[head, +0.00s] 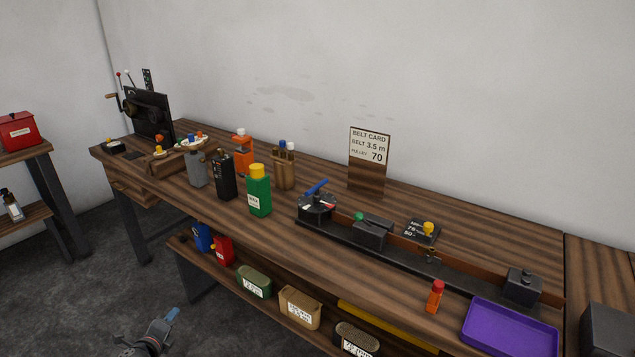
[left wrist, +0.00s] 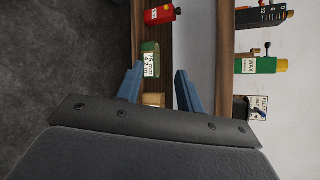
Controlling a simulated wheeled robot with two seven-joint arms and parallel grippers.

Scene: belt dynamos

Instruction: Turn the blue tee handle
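The blue tee handle (head: 317,187) sits on top of a round black device with a dial (head: 316,206), at the left end of a long black rail on the wooden workbench. It points up and to the right. My left gripper (head: 172,315) is low in front of the bench, over the floor and well away from the handle. In the left wrist view its two blue fingers (left wrist: 158,88) are spread apart with nothing held between them. My right gripper is not in view.
A green bottle with a yellow cap (head: 259,191) stands left of the dial device. A belt card sign (head: 368,160) stands behind the rail. A purple tray (head: 510,329) lies at the front right. The bench's lower shelf holds several labelled tins (head: 299,307).

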